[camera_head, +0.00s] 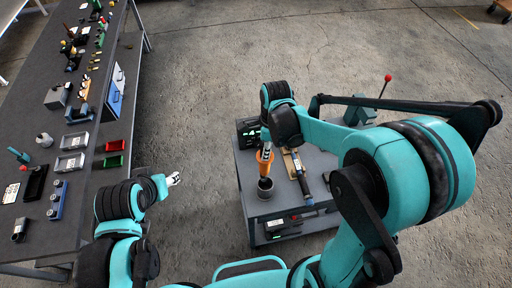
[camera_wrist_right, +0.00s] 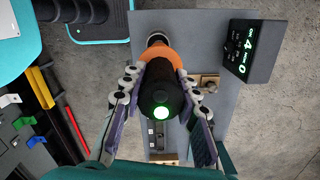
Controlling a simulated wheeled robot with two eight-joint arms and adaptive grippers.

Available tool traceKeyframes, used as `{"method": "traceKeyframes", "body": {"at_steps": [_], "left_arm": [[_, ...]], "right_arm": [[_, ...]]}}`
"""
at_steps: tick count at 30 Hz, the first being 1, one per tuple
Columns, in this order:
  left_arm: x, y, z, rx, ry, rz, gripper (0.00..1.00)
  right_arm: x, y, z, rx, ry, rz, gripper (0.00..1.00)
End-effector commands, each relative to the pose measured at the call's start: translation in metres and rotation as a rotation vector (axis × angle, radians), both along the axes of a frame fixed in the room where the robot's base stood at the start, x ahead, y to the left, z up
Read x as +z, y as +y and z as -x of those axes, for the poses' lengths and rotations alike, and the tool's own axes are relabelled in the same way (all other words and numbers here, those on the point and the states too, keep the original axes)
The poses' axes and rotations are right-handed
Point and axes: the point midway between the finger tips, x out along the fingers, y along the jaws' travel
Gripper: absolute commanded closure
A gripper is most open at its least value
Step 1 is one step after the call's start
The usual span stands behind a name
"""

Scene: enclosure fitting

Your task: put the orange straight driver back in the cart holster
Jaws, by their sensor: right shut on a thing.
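The orange straight driver (camera_head: 265,158) is held over the cart (camera_head: 240,160) by my right gripper (camera_head: 269,148). In the right wrist view the driver's black end (camera_wrist_right: 162,95) with a lit green spot faces the camera. Its orange part (camera_wrist_right: 158,58) points away, and the right gripper's fingers (camera_wrist_right: 161,110) are closed on both sides of it. A round grey cup (camera_head: 265,187), which looks like the holster, stands on the cart just below the driver. I cannot tell whether the tip is inside it. My left gripper (camera_head: 174,179) is apart, over the floor; its opening is too small to read.
A dark display box with green digits (camera_wrist_right: 251,50) stands on the cart, and another tool (camera_head: 305,190) lies beside a tan block (camera_head: 291,162). A long workbench (camera_head: 85,175) with trays and parts runs along the left. Floor between bench and cart is clear.

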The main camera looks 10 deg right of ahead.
Motion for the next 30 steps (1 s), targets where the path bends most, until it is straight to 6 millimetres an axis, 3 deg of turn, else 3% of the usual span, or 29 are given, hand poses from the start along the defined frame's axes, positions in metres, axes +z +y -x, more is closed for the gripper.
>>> {"method": "traceKeyframes", "body": {"at_steps": [11, 30], "left_arm": [[-0.007, 0.0, 0.0, 0.0, 0.0, 0.0, 0.51], [-0.048, 0.0, 0.0, 0.0, 0.0, 0.0, 0.51]], "right_arm": [[-0.01, -0.003, 0.0, -0.003, -0.001, 0.005, 1.0], [-0.066, -0.003, 0.001, -0.003, -0.001, 0.005, 1.0]]}}
